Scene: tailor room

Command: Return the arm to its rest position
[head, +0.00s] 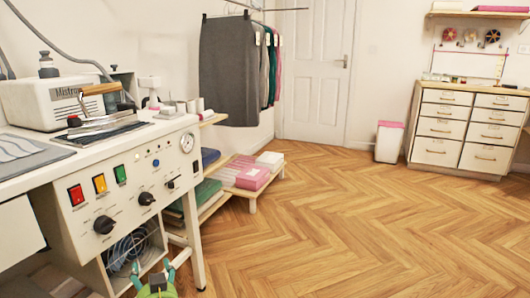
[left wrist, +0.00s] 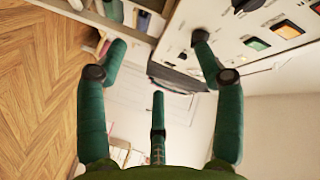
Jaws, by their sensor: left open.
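My left gripper (head: 152,270) shows at the bottom edge of the head view, low in front of the white ironing station (head: 75,205). Its green fingers are spread apart with nothing between them. In the left wrist view the open fingers (left wrist: 158,45) point towards the station's control panel (left wrist: 265,30), which fills the upper right. I cannot tell how far the nearest finger is from the panel. My right gripper is in neither view.
An iron (head: 103,112) and a white steam unit (head: 45,101) stand on the station. A low shelf (head: 252,203) with folded fabrics is behind it. A drawer cabinet (head: 466,128) and a bin (head: 389,142) stand at the back right. The wooden floor (head: 350,235) in the middle is clear.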

